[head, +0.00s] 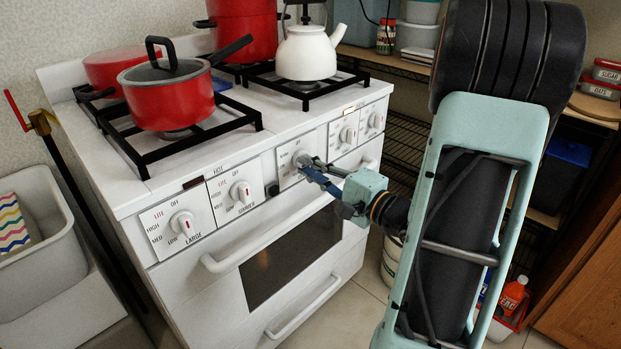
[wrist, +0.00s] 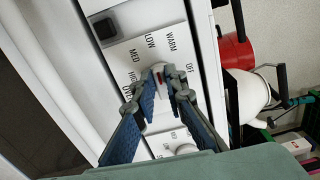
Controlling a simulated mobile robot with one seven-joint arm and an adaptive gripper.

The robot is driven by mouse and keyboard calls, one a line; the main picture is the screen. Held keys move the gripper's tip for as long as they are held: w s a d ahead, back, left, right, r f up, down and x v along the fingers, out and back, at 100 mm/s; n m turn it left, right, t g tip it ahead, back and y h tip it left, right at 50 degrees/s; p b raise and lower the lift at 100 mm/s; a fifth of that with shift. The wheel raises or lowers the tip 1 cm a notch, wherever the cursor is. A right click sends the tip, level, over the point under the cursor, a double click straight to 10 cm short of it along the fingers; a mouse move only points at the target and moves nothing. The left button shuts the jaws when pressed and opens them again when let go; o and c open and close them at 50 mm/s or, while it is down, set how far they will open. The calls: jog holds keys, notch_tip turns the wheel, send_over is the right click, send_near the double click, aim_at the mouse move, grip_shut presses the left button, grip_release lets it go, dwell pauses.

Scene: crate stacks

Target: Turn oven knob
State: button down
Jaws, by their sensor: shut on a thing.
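The oven knob (head: 299,157) is on the middle panel of the white stove's front. In the wrist view the knob (wrist: 157,69) is white with a red mark, on a panel lettered OFF, WARM, LOW and MED. My gripper (head: 313,166) reaches it from the right. In the wrist view my gripper's two fingertips (wrist: 158,82) are closed on the knob from both sides. The fingers hide part of the knob and panel, so its exact setting is hard to read.
Burner knobs (head: 183,223) (head: 241,192) (head: 347,134) sit on either side. The oven door handle (head: 265,240) runs below. Red pots (head: 170,100) and a white kettle (head: 308,53) stand on the stovetop. A grey sink (head: 40,250) is at left, wire shelves (head: 400,135) at right.

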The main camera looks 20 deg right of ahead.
jog(key=shift+n, duration=0.3)
jog(key=c, duration=2)
grip_release()
jog(key=shift+o, duration=0.2)
jog(key=v, duration=1.2)
